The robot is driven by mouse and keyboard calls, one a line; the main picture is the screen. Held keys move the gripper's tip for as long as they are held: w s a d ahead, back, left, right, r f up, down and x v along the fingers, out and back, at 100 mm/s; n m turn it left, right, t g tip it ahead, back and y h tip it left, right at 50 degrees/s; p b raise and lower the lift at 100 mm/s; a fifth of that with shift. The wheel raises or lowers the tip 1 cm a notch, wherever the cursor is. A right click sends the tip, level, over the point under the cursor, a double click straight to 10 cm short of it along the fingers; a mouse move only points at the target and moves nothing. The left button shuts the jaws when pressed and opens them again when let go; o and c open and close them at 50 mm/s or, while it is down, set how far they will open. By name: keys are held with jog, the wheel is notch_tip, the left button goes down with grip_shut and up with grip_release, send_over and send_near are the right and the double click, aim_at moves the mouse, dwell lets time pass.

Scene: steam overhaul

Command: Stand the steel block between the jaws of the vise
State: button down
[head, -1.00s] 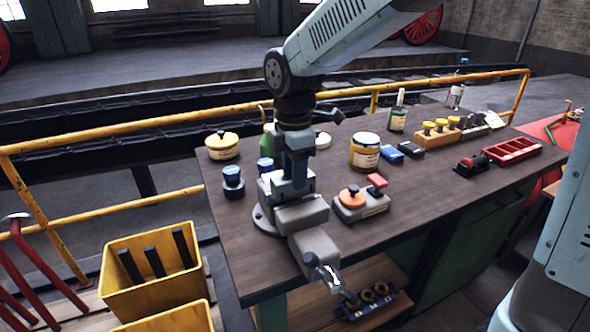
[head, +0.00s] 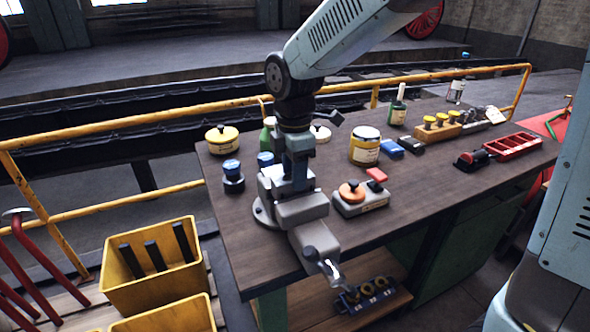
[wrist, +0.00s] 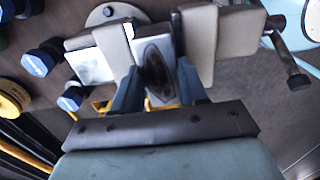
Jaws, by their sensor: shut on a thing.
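The grey vise (head: 302,211) is mounted at the near left corner of the bench, with its handle towards me. My gripper (wrist: 158,82) points down over it, shut on the steel block (wrist: 143,39). In the wrist view the block is a pale metal piece with a dark oval on its face, between my two blue fingers. It appears in the gap between the left jaw (wrist: 115,48) and the right jaw (wrist: 200,40). In the head view the fingers and vise hide the block, so I cannot tell whether it rests on the vise bed.
Blue-capped bottles (head: 232,175) and a yellow tin (head: 221,140) stand left of the vise. A grey box with an orange knob (head: 352,194) is close to its right. A yellow railing (head: 150,125) runs behind the bench. A yellow bin (head: 150,280) stands at lower left.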

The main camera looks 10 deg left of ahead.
jog(key=shift+f, duration=0.75)
jog(key=c, duration=0.5)
grip_release()
jog(key=shift+r, duration=4)
jog(key=shift+d, duration=0.1)
jog(key=s+d+r+m+t, duration=0.1)
jog(key=d+r+m, duration=0.1)
jog(key=d+m, duration=0.5)
jog(key=s+d+r+m+t, duration=0.1)
jog(key=d+r+m+t, duration=0.2)
jog(key=d, duration=0.7)
jog(key=shift+s+d+f+m+t, duration=0.1)
jog(key=shift+s+d+m+t, duration=0.15)
jog(key=shift+s+d+m, duration=1.65)
jog(key=shift+s+d+r+m+t, duration=0.1)
jog(key=shift+s+d+m+t, duration=0.2)
jog(key=shift+s+d+m, duration=1.6)
jog(key=shift+s+d+f+m+t, duration=0.2)
jog(key=shift+s+d+m, duration=0.5)
jog(key=shift+d+m, duration=2.4)
